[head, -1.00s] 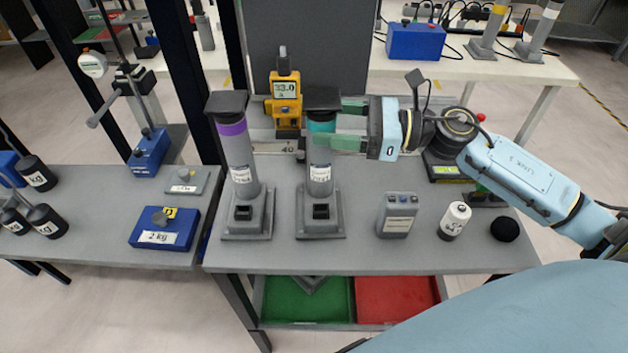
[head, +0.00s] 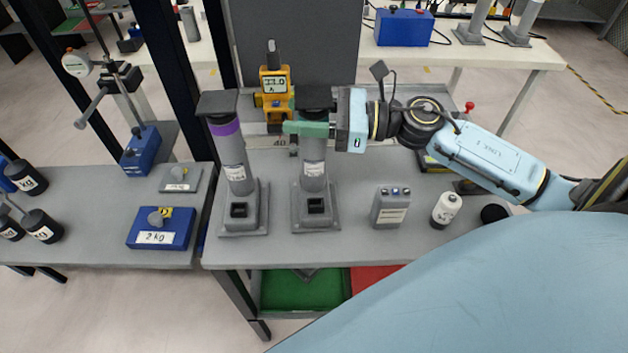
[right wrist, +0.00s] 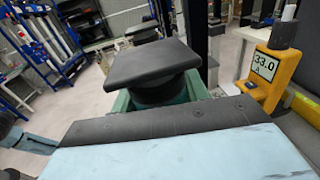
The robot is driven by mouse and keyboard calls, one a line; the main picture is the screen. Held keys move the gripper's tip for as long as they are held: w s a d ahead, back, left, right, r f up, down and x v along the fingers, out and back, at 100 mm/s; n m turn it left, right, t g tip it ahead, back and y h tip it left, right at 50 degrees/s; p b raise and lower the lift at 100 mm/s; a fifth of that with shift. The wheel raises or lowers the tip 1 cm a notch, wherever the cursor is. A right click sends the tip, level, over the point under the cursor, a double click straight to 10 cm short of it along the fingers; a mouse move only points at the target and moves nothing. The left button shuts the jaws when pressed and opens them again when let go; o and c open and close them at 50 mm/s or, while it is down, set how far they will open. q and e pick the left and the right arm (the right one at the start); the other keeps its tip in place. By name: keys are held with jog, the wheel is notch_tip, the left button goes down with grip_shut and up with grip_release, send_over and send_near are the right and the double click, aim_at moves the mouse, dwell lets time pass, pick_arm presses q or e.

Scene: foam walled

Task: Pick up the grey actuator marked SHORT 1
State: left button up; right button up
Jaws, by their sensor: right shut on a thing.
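Two grey actuators stand upright in the head view, each above a grey square base. One actuator has a teal band and black cap (head: 314,178); its label is too small to read. The other actuator has a purple band (head: 234,160), and its label is also unreadable. My right gripper (head: 308,129) is shut around the teal-banded actuator just under its cap, with its green fingers covering the band. The black cap also shows between the fingers in the right wrist view (right wrist: 152,62). My left gripper is not in view.
A yellow meter (head: 275,95) stands behind the actuators. A grey box with buttons (head: 390,208) and a white cylinder (head: 446,209) stand to the right. A green tray (head: 310,290) sits below.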

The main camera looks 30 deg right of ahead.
grip_shut()
jog(key=shift+r, duration=0.1)
